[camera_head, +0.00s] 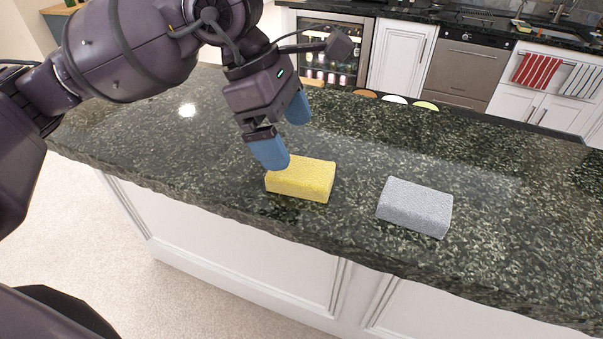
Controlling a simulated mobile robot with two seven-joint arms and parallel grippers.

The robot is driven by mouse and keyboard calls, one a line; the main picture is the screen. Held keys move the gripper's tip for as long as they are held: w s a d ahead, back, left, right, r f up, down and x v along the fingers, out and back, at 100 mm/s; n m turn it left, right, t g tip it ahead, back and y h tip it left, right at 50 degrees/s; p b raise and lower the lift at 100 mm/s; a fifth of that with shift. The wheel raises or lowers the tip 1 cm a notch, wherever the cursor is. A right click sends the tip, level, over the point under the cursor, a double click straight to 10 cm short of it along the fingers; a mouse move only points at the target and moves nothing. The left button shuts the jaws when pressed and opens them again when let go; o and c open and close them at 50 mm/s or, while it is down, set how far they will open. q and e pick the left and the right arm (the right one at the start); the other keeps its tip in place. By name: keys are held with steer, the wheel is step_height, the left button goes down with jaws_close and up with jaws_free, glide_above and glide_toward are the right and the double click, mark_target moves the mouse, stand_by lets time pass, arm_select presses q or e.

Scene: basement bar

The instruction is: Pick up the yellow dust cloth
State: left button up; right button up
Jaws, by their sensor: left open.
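The yellow dust cloth (304,181) is a thick yellow block lying on the dark granite counter, left of the picture's middle. My left gripper (284,130) is above and a little to the left of it. Its two blue fingertips are apart, with nothing between them. The nearer fingertip overlaps the cloth's upper left corner in the picture; I cannot tell whether it touches. My right gripper is not in view.
A grey block (415,206) of similar shape lies on the counter (500,240) to the right of the yellow cloth. The counter between them is clear. Several round coloured tops (394,98) show at the counter's far edge. Cabinets and a bottle fridge stand behind.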

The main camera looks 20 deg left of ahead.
mark_target(299, 168)
arm_select(q)
steer(key=shift+d+f, duration=0.15)
steer(key=shift+f, duration=0.3)
steer(key=x, duration=0.4)
steer(key=shift+s+f, duration=0.1)
steer(key=shift+s, duration=0.2)
steer(key=shift+d+f, duration=0.1)
steer(key=shift+f, duration=0.25)
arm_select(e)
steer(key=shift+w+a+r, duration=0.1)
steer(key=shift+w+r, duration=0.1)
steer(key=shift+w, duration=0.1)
arm_select(q)
steer(key=shift+f, duration=0.2)
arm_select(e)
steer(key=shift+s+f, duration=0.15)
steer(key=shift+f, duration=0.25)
arm_select(q)
steer(key=c, duration=1)
steer(key=shift+r, duration=0.1)
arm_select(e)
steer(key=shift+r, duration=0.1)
